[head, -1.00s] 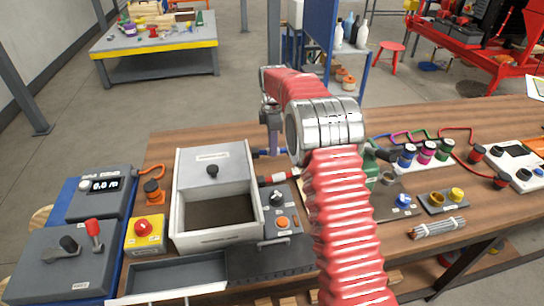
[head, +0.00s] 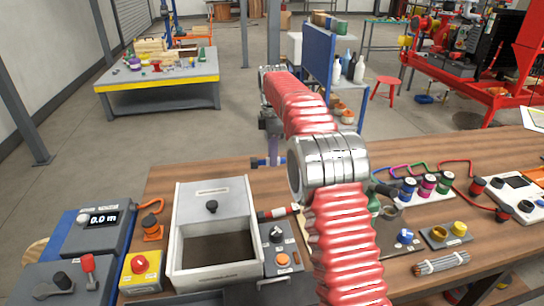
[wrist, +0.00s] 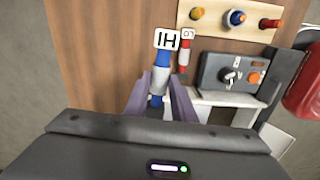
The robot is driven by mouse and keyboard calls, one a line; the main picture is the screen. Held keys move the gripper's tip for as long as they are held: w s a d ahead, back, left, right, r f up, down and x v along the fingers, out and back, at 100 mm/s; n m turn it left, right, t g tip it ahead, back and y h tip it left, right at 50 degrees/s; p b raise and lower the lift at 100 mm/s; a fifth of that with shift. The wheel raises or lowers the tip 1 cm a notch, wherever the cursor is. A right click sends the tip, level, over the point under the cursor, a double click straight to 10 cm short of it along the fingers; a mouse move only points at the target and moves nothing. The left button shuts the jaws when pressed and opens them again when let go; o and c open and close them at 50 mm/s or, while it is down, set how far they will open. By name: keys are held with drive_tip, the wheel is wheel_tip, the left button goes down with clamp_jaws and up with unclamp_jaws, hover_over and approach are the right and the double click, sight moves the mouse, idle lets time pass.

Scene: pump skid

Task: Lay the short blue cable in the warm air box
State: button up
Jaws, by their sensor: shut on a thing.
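My gripper (wrist: 158,95) has purple jaws shut on the short blue cable (wrist: 161,80), shown in the wrist view with a pale band and a white tag at its far end. In the head view the blue cable (head: 258,162) shows beside my gripper (head: 271,160), seemingly above the bench and behind the box's right side. The white box with a lid (head: 173,250), apparently the warm air box, stands left of my arm. Its front part is open and looks empty inside. The lid with a black knob covers its rear part. Its label is too small to read.
A red cable (head: 277,213) lies right of the box. A grey control panel (head: 281,245) with a knob and orange button adjoins the box. An orange post (head: 152,227) and a yellow block with a red button (head: 140,268) stand left. My arm hides part of the bench.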

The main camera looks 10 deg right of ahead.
idle(0.3)
drive_tip(key=s+r+m, duration=0.5)
drive_tip(key=s+m, duration=0.3)
drive_tip(key=m, duration=1.2)
drive_tip(key=shift+s+a+r+m, duration=0.15)
drive_tip(key=shift+s+m, duration=0.15)
